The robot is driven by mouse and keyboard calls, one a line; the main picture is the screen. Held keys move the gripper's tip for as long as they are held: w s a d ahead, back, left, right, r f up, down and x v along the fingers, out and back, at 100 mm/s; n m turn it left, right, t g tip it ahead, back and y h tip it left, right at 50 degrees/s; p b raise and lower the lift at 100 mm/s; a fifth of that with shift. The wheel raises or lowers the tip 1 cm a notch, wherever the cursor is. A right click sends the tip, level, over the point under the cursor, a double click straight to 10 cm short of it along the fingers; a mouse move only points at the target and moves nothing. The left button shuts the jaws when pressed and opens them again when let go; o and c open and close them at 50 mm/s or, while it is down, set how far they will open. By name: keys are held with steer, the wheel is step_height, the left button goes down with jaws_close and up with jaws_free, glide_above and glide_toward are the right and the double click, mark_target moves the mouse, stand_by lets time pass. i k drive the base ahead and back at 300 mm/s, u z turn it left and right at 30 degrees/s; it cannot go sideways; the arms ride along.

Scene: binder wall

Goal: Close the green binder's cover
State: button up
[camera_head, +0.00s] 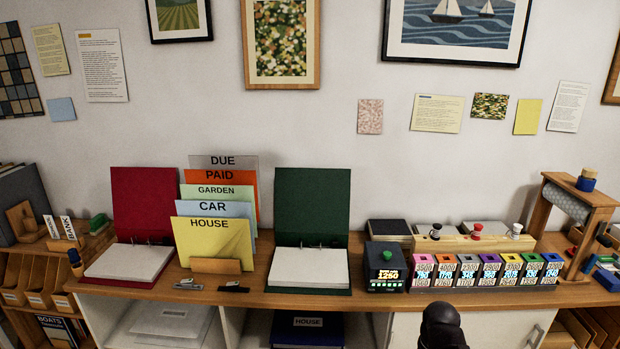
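The green binder (312,207) is open on the wooden counter, near the middle of the view. Its dark green cover stands upright at the back, close to the wall. White paper (309,270) lies flat on the binder's base in front of the cover, with metal rings at the paper's back edge. My gripper (441,325) shows only as a black rounded shape at the bottom edge, right of the binder and well apart from it. Its fingers cannot be made out.
A black device with a green knob (386,270) stands just right of the binder. Labelled folders (215,228) and an open red binder (146,200) stand to the left. Colourful counter blocks (487,272) and a wooden frame (575,225) are to the right.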

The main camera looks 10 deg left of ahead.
mark_target(308, 200)
steer(key=u, duration=0.25)
steer(key=i, duration=1.05)
steer(key=z, duration=0.35)
